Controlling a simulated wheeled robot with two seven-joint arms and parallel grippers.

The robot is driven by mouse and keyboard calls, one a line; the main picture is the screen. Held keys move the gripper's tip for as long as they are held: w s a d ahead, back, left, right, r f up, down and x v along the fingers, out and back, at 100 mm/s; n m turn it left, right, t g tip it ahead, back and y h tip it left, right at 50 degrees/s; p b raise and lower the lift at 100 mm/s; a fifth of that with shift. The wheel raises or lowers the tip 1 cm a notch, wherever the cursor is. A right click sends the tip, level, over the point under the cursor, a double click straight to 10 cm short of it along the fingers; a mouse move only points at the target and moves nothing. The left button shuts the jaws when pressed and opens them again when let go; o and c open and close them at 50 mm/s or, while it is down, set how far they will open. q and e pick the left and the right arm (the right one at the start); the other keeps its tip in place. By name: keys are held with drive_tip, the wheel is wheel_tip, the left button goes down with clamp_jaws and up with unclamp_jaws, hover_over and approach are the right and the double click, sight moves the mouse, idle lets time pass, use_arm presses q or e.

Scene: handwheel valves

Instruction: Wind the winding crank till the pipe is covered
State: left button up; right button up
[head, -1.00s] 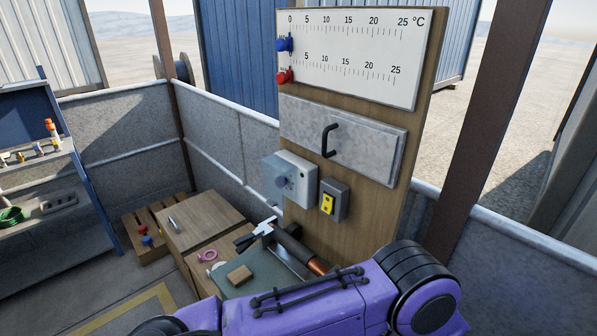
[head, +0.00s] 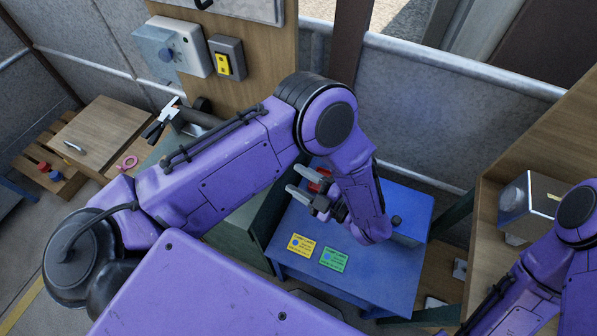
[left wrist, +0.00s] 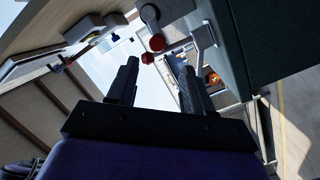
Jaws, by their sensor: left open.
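My left gripper (head: 296,180) is open and empty above the blue table (head: 405,200), fingers pointing left in the head view. It also shows open in the left wrist view (left wrist: 158,78). A red part (head: 320,180) lies just beyond its fingers; red rounded parts (left wrist: 157,43) show past the fingertips in the left wrist view, apart from them. I cannot tell whether these belong to the winding crank. The dark end of the pipe (head: 205,117) shows behind my left arm, near the wooden panel; its copper part is hidden. My right gripper is out of view.
A yellow card (head: 300,244) and a green card (head: 333,259) lie on the blue table. A metal box (head: 535,205) stands by the shelf at right. A wooden crate (head: 100,135) stands at left.

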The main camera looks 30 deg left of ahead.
use_arm(q)
drive_tip(key=shift+w+a+n+t+p, duration=0.1)
drive_tip(key=shift+w+a+n+p, duration=0.2)
drive_tip(key=shift+a+n, duration=1)
drive_tip(key=shift+w+a+n+t+p, duration=0.1)
drive_tip(key=shift+w+a+n, duration=0.45)
drive_tip(key=shift+a, duration=1.3)
drive_tip(key=shift+w+a+n+t+p, duration=0.1)
drive_tip(key=shift+w+a+n+p, duration=0.05)
drive_tip(key=shift+a+n, duration=1.25)
drive_tip(key=shift+a, duration=0.1)
drive_tip(key=c, duration=0.9)
drive_tip(key=shift+o, duration=0.2)
